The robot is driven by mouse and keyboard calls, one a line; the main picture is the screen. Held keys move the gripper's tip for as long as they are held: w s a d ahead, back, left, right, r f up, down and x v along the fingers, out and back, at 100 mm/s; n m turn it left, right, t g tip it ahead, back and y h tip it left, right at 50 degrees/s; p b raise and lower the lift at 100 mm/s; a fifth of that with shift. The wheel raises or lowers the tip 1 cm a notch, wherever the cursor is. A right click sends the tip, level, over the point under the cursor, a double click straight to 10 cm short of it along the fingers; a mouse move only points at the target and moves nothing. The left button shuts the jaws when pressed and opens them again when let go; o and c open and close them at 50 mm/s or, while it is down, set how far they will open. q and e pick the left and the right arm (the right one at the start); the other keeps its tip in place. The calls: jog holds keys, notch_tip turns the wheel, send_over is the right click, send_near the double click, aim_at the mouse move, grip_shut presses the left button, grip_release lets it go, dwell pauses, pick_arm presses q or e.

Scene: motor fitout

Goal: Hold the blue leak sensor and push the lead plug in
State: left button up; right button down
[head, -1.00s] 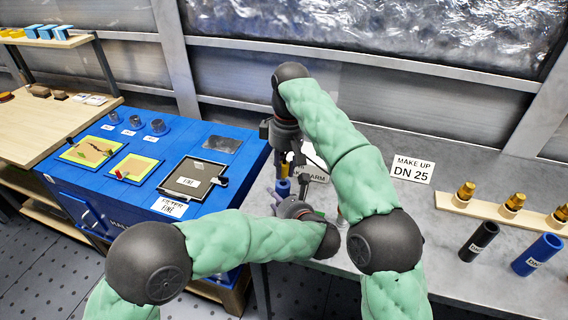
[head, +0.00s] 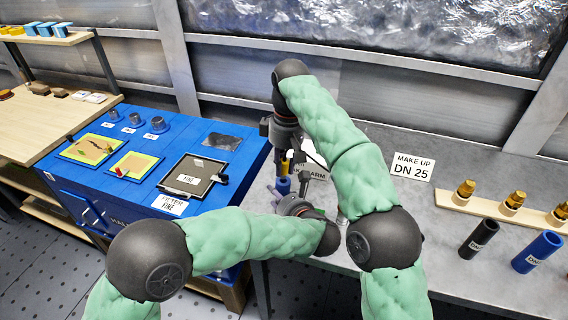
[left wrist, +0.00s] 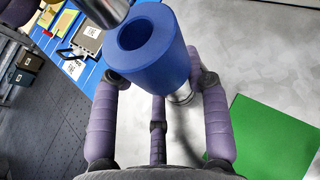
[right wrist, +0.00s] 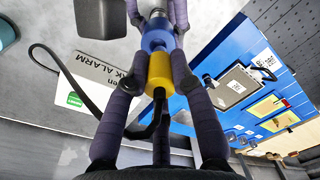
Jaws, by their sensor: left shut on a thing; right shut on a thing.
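The blue leak sensor (left wrist: 165,50) is a thick blue cylinder with a round socket in its top and a steel end below. My left gripper (left wrist: 160,85) is shut around it. It also shows in the head view (head: 283,186), below my right gripper (head: 287,160). The lead plug (right wrist: 159,72) has a yellow body and a black cable. My right gripper (right wrist: 157,62) is shut on it. In the left wrist view a grey metal cylinder, seemingly the plug's tip (left wrist: 104,10), is at the socket's upper left. The socket looks open; whether they touch I cannot tell.
A leak alarm sign (right wrist: 90,85) lies close by on the grey bench. The blue cabinet (head: 225,150) with trays stands to the left. A green mat (left wrist: 265,135) lies near the sensor. Pipes (head: 538,252) and a wooden rack (head: 490,208) of brass fittings are at right.

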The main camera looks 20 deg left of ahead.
aim_at(284, 172)
pick_arm(q)
jog(key=shift+f, duration=0.15)
pick_arm(e)
jog(key=shift+f, duration=1.55)
dwell(0.4)
jog(key=shift+c, duration=2.4)
grip_release()
jog(key=shift+r, duration=0.1)
jog(key=shift+r, duration=2.95)
pick_arm(q)
jog(key=o, duration=1.9)
jog(key=shift+d, duration=0.1)
